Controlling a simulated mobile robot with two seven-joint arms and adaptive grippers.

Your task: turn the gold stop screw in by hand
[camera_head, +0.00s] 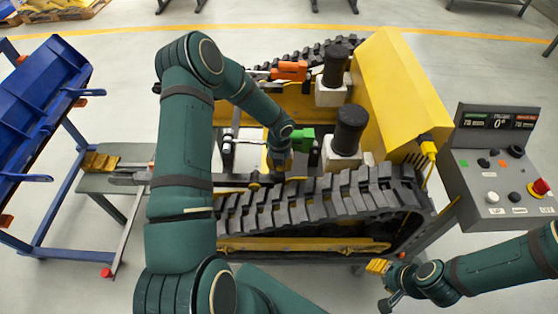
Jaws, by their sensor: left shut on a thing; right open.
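My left arm reaches up and over the yellow tracked carrier (405,85), and its forearm slants down to the carrier's middle. My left gripper (272,168) is there, just behind the near track (320,198). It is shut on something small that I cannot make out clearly. Small gold-coloured parts show by the gripper, but I cannot tell which is the gold stop screw; the wrist and fingers hide much of that spot. My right gripper (388,287) is open and empty at the lower right, in front of the carrier's near side.
A control console (500,165) with a red button is at right. A blue rack (40,95) and grey bench (110,182) are at left.

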